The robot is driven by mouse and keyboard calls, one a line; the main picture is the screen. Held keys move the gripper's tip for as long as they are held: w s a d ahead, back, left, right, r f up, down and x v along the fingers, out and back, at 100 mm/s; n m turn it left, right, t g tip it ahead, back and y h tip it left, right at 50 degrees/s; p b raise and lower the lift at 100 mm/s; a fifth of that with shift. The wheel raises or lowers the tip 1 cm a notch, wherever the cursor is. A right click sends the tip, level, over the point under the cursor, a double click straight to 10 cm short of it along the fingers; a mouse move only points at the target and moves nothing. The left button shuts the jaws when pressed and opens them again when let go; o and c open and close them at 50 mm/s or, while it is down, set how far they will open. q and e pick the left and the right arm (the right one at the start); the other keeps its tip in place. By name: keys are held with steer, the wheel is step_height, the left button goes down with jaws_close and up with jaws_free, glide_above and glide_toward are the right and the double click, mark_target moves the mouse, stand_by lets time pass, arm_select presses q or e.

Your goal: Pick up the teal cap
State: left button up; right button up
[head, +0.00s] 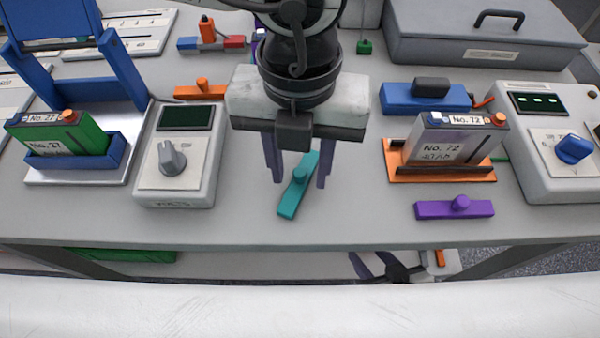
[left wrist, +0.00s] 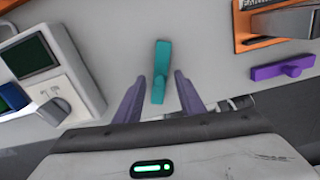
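The teal cap (head: 291,198) is a flat bar with a small raised knob, lying on the grey table near its front edge, slightly slanted. It also shows in the left wrist view (left wrist: 161,62). My left gripper (head: 299,182) points down over it, with its two purple fingers apart, one on each side of the cap. In the left wrist view the fingers (left wrist: 157,85) show gaps to the cap on both sides. My right gripper seems to be the dark shape with purple parts (head: 388,268) below the table's front edge, mostly hidden; its fingers are unclear.
A purple cap (head: 435,210) lies to the right. Battery No. 72 (head: 452,145) stands on an orange tray (head: 400,172) behind it. A grey meter with a knob (head: 180,185) stands left of the gripper, and green battery No. 27 (head: 75,140) sits in a blue holder farther left.

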arm_select(q)
jaws_close()
